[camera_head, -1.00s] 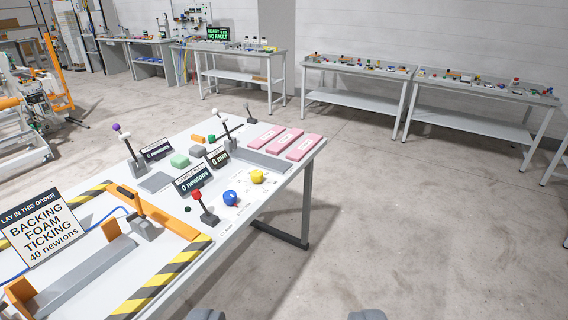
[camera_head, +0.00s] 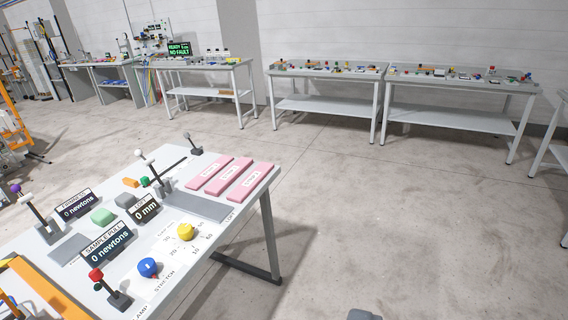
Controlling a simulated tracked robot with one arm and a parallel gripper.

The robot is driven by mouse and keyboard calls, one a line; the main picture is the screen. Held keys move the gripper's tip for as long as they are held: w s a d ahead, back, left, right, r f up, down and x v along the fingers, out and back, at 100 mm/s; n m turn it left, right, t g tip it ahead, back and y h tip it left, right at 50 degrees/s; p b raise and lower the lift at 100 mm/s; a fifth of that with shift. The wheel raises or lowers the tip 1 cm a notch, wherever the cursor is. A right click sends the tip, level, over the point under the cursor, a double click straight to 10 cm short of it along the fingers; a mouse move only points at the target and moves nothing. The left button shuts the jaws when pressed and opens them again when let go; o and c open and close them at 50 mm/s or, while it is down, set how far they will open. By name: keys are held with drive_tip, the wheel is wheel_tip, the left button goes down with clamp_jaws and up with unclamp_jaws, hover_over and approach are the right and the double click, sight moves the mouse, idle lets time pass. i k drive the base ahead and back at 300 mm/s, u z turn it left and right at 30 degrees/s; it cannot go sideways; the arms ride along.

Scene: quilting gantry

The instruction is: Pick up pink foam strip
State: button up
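Of my gripper, only a dark tip (camera_head: 364,314) shows at the bottom edge, to the right of the table and well away from the strips. Whether it is open or shut does not show.
The near table (camera_head: 180,222) carries levers, a blue knob (camera_head: 148,267), a yellow knob (camera_head: 186,231), small displays and green and grey blocks. Open concrete floor (camera_head: 400,220) lies to its right. Benches with small items (camera_head: 325,72) stand along the back wall.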

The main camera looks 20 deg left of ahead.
sight(218, 186)
drive_tip(key=z, duration=0.25)
drive_tip(key=i, duration=2.5)
drive_tip(key=u, duration=1.1)
drive_tip(key=i, duration=1.1)
drive_tip(key=u, duration=0.75)
